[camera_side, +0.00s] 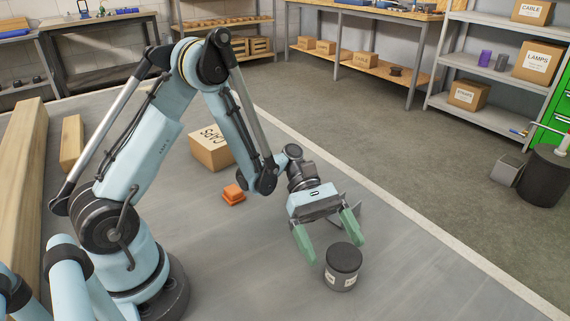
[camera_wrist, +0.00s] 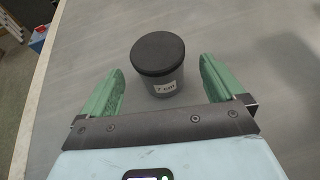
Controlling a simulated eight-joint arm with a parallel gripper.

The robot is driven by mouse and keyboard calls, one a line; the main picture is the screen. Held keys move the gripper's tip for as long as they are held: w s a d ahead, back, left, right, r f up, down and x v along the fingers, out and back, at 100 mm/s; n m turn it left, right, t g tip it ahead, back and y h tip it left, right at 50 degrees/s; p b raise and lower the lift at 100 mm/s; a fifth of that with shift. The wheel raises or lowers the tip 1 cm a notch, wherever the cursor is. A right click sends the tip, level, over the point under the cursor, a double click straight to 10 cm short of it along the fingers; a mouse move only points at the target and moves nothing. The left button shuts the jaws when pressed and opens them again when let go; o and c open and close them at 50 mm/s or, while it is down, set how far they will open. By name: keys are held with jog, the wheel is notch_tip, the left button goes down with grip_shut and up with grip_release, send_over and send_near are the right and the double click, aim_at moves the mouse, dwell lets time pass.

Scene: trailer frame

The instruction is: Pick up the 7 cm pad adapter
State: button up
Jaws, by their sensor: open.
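The 7 cm pad adapter is a dark grey cylinder with a wider black top and a white label. It stands upright on the grey surface in the side view (camera_side: 343,268). In the wrist view the adapter (camera_wrist: 158,66) shows a label that reads like "7 cm". My gripper (camera_side: 334,250) has green fingers spread apart, pointing down and empty. In the wrist view the gripper (camera_wrist: 158,85) has one finger on each side of the adapter in the picture, with gaps on both sides. I cannot tell how far the fingertips are above it.
An orange block (camera_side: 233,194) and a cardboard box labelled CAPS (camera_side: 211,148) sit on the surface behind my gripper. A long wooden beam (camera_side: 24,165) lies at the left. The grey surface (camera_side: 420,270) right of the adapter is clear up to its pale edge.

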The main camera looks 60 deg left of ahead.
aim_at(352, 279)
jog(key=shift+x, duration=2.3)
jog(key=c, duration=1.3)
jog(key=shift+c, duration=1)
jog(key=shift+r, duration=0.15)
